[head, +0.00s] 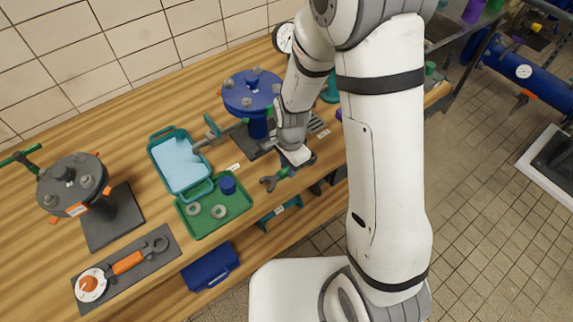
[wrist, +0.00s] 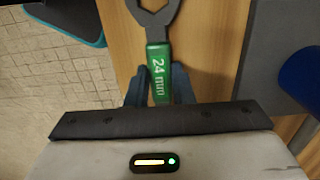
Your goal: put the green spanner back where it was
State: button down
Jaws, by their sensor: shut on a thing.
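The green spanner, with a dark grey open head and "24 mm" on its green handle (wrist: 158,75), is between the two blue-grey fingers of my gripper (wrist: 158,90). In the head view the spanner's grey jaw (head: 269,183) sticks out to the left of my gripper (head: 291,166), near the bench's front edge. My gripper is shut on the handle. The lower end of the handle is hidden by my gripper in the wrist view. I cannot tell whether the spanner touches the wood. A grey mat with slots (head: 318,123) lies partly hidden behind my arm.
A blue valve (head: 251,92) on a dark plate stands behind my gripper. A green tray (head: 209,228) with rings and a blue cup, and a teal tray (head: 173,181), are to the left. A dark mat (head: 155,242) with an orange tool and gauge lies front left.

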jog(key=c, duration=1.3)
grip_release()
jog(key=shift+o, duration=0.2)
notch_tip(320, 180, up, 12)
jog(key=s+d+r+n+t, duration=0.3)
jog(key=s+d+r+n, duration=0.8)
jog(key=s+d+r, duration=0.1)
jog(key=shift+s+d, duration=0.3)
jog(key=shift+d, duration=0.1)
